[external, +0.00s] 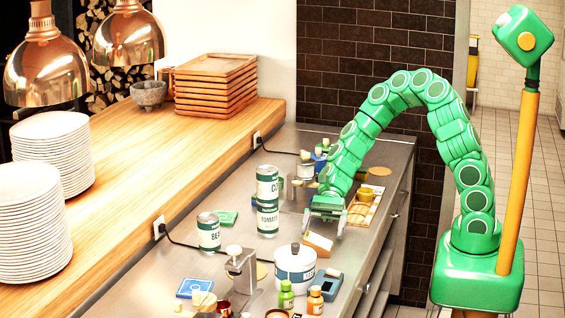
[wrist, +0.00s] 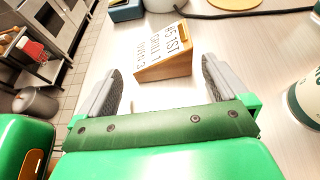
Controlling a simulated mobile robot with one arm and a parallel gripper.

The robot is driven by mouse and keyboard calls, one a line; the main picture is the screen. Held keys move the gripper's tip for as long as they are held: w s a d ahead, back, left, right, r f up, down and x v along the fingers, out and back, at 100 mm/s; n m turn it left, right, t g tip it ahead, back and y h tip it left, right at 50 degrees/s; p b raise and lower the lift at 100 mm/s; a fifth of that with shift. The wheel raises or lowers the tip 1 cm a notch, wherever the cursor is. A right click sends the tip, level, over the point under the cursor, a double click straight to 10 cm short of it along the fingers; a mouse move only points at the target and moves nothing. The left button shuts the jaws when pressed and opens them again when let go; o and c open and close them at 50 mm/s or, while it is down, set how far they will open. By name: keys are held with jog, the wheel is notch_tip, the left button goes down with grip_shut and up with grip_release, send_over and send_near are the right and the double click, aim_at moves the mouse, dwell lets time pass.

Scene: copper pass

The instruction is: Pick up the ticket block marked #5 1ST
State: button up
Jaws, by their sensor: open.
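The ticket block (wrist: 165,55) is a wooden wedge with a white face, and the top line of its print reads #5 1ST in the wrist view. It stands on the steel counter just beyond my fingertips, roughly centred between them. It also shows in the external view as a small wedge (external: 318,243) below my gripper. My gripper (external: 327,213) is open and empty, pointing down toward the counter. In the wrist view its two grey fingers (wrist: 160,83) are spread wide, apart from the block.
A white pot (external: 295,268) stands left of and nearer than the block, with green and orange bottles close by. Stacked cans (external: 267,200) stand to the left. A wooden tray (external: 365,205) lies behind. In the wrist view, a can (wrist: 305,100) is at the right edge.

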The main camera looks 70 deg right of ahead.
aim_at(320, 237)
jog(key=shift+x, duration=2.55)
jog(key=shift+c, duration=0.3)
jog(key=c, duration=0.8)
jog(key=shift+o, duration=0.2)
jog(key=shift+d, duration=0.1)
